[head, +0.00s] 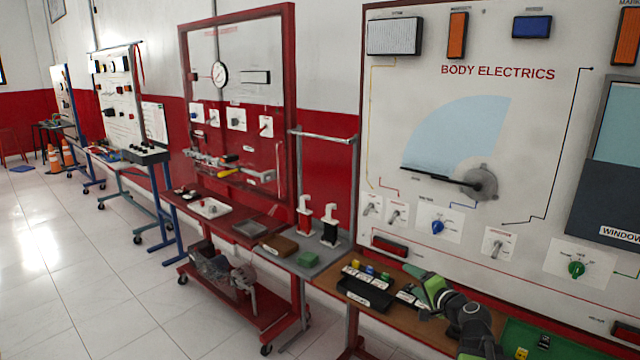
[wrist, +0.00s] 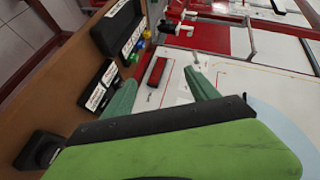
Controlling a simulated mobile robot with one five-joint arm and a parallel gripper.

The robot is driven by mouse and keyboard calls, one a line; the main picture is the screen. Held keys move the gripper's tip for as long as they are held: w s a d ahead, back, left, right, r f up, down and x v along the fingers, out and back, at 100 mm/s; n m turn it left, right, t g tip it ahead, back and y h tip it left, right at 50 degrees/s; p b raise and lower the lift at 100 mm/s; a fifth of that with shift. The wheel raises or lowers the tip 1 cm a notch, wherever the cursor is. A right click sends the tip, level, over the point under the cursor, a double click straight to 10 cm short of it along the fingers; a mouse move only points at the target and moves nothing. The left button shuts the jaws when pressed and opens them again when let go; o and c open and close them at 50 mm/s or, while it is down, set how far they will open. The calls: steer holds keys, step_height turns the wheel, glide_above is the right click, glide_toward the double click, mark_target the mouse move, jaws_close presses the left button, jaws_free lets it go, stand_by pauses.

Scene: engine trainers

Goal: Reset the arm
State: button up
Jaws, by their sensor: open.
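My gripper (head: 418,292) shows at the lower middle right of the head view, in front of the body electrics board (head: 530,120) and over the brown bench top (head: 325,284). In the wrist view my gripper (wrist: 163,84) has its two green fingers spread apart, with nothing held between them. A red lamp (wrist: 156,72) on the board shows beyond the gap between the fingers. My green and black arm reaches in from the bottom of the head view.
A black tray (head: 365,293) with small coloured connectors lies on the bench left of my gripper. A green box (head: 535,340) stands to the right. Knobs and switches stick out from the board. A red-framed trainer (head: 290,100) stands further left; the tiled floor (head: 60,260) beyond is open.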

steer(key=a+f+n+g+y, duration=0.1)
steer(key=a+f+n+g, duration=0.1)
steer(key=a, duration=0.5)
steer(key=a+f+n+g+y, duration=0.1)
steer(key=a+f+n+g, duration=0.15)
steer(key=a, duration=0.55)
steer(key=s+a+f+n+g, duration=0.55)
steer(key=s+a+f, duration=0.25)
steer(key=a, duration=0.3)
steer(key=s+d+f+n+g+h, duration=0.2)
steer(key=s+d+f+g+h, duration=0.25)
steer(key=s+d, duration=0.55)
step_height(320, 180, up, 12)
steer(key=a+p, duration=0.1)
steer(key=p, duration=1.1)
steer(key=shift+s+a+f+h, duration=0.2)
steer(key=shift+h, duration=0.25)
